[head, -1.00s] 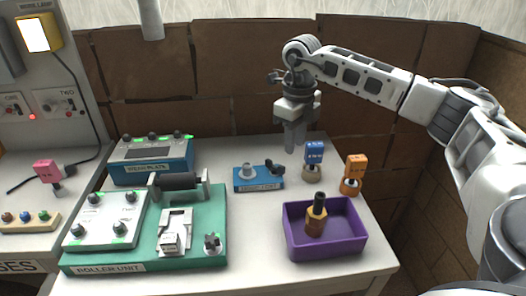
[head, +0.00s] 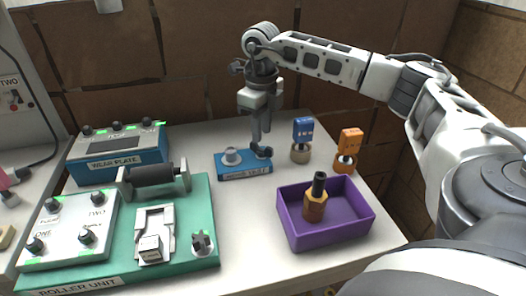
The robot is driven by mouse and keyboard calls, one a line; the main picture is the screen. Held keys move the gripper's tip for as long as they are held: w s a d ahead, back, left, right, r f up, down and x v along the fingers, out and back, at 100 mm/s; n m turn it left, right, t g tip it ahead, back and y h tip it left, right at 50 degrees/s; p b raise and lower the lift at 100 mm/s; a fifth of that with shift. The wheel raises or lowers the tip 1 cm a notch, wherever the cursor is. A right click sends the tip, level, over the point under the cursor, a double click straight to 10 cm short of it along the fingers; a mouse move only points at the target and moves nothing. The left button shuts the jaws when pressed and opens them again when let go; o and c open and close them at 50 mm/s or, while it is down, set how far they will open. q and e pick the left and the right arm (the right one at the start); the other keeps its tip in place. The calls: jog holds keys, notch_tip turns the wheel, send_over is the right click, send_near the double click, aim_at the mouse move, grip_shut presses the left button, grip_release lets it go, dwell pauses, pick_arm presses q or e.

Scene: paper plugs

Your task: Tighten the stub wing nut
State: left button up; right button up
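A small blue block (head: 232,171) with a label stands near the back middle of the table. It carries a round silver knob (head: 232,156) on its left and a dark wing nut (head: 263,152) on its right end. My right gripper (head: 261,144) points down at the dark wing nut, its fingertips at or just above it. The fingers partly overlap the nut, so I cannot tell whether they touch it or how far apart they are. My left gripper is not in view.
The green roller unit (head: 190,207) stands at the left, with the blue wear plate box (head: 118,150) behind it. Blue (head: 303,130) and orange (head: 350,141) tagged plugs stand right of the block. A purple tray (head: 345,225) holds a brown-and-black bottle-like object (head: 315,203).

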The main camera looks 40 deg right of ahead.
aim_at(261, 144)
dwell(0.4)
jog(key=shift+f+b, duration=0.5)
jog(key=shift+f, duration=0.7)
jog(key=shift+f+b, duration=0.45)
jog(key=shift+f, duration=0.4)
grip_shut()
